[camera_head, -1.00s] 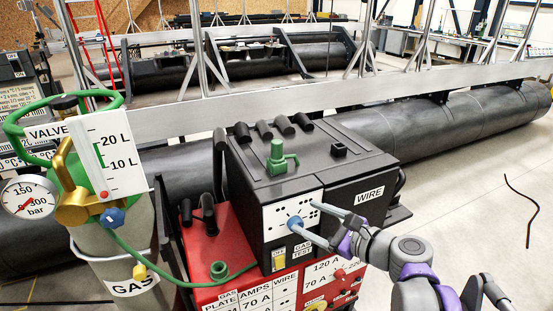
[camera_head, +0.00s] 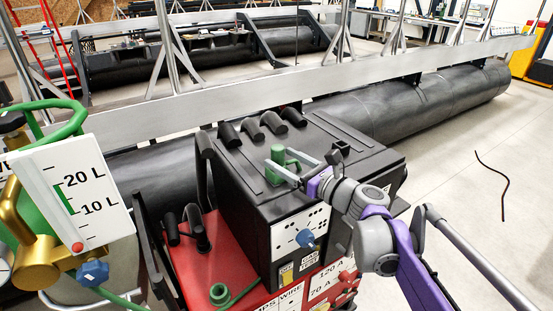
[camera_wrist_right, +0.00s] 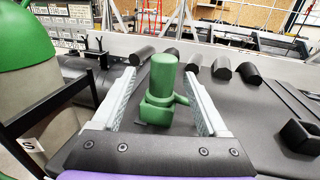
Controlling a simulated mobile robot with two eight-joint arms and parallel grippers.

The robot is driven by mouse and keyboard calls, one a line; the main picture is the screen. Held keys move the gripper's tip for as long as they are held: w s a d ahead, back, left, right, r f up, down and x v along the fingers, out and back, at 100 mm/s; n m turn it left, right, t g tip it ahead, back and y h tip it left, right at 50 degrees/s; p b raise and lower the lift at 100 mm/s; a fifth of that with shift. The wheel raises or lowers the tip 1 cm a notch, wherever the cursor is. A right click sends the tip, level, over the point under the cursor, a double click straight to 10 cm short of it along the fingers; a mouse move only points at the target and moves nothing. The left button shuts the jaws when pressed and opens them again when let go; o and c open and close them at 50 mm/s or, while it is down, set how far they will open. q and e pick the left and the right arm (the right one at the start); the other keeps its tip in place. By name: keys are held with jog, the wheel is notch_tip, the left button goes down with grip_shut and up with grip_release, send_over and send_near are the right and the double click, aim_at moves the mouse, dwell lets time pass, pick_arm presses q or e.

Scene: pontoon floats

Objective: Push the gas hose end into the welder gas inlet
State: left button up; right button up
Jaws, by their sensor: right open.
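A green upright cylindrical piece with a block base and short side stub (camera_head: 278,157) stands on top of the black wire-feeder box (camera_head: 240,180). It also shows in the right wrist view (camera_wrist_right: 163,80). My right gripper (camera_head: 280,160) is open, with one finger on each side of this piece; gaps show on both sides in the wrist view. A green hose (camera_head: 118,301) leads from the gas regulator at the lower left. A green coil (camera_head: 221,294) lies on the red welder top (camera_head: 196,270). I cannot tell which green part is the hose end or the inlet. My left gripper is not in view.
Several black cylindrical stubs (camera_head: 252,131) line the box's far edge. A small black square socket (camera_head: 341,147) stands on its right. The front panel carries a blue knob (camera_head: 305,238). The flow gauge card (camera_head: 78,195) and brass regulator (camera_head: 36,250) are at the left.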

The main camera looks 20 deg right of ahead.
jog(key=x, duration=0.6)
jog(key=shift+w+d+f, duration=0.1)
jog(key=shift+w, duration=0.2)
grip_shut()
